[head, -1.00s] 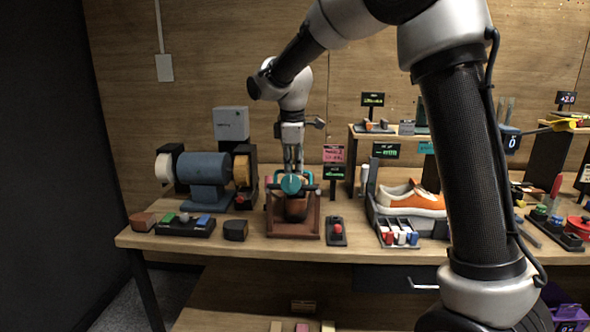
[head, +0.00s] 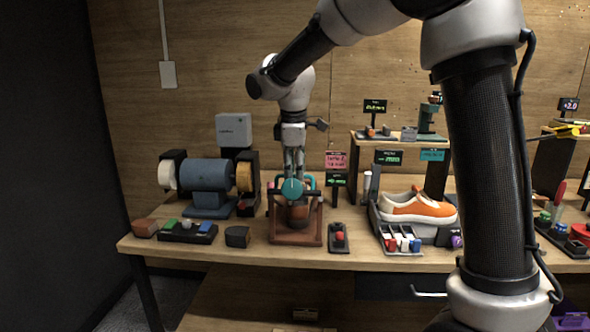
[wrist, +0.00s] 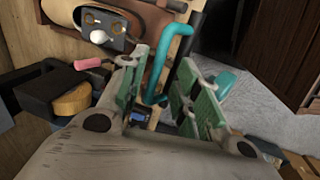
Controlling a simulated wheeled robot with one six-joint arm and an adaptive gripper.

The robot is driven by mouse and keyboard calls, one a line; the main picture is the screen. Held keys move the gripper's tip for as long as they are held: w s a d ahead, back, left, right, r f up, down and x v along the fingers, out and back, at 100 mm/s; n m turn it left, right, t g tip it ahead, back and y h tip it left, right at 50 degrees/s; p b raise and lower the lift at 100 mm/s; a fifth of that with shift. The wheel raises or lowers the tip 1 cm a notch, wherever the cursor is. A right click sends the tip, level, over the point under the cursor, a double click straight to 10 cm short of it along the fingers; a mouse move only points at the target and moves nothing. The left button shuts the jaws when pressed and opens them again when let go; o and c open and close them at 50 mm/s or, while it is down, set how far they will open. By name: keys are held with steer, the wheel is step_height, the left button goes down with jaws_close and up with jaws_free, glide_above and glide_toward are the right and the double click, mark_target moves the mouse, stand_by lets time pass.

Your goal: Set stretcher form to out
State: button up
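The stretcher stand is a brown wooden frame (head: 296,238) on the bench. In the wrist view a bent teal handle (wrist: 175,45) runs down to the fingertips. Whether the pads touch the handle is unclear.
A blue bench grinder (head: 204,174) stands to the left, with a button box (head: 188,231) before it. A small red-button box (head: 339,238) is to the right. An orange sneaker (head: 418,207) sits on a tray further right. My arm covers part of the right side.

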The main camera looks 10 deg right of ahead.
steer(key=v, duration=1.2)
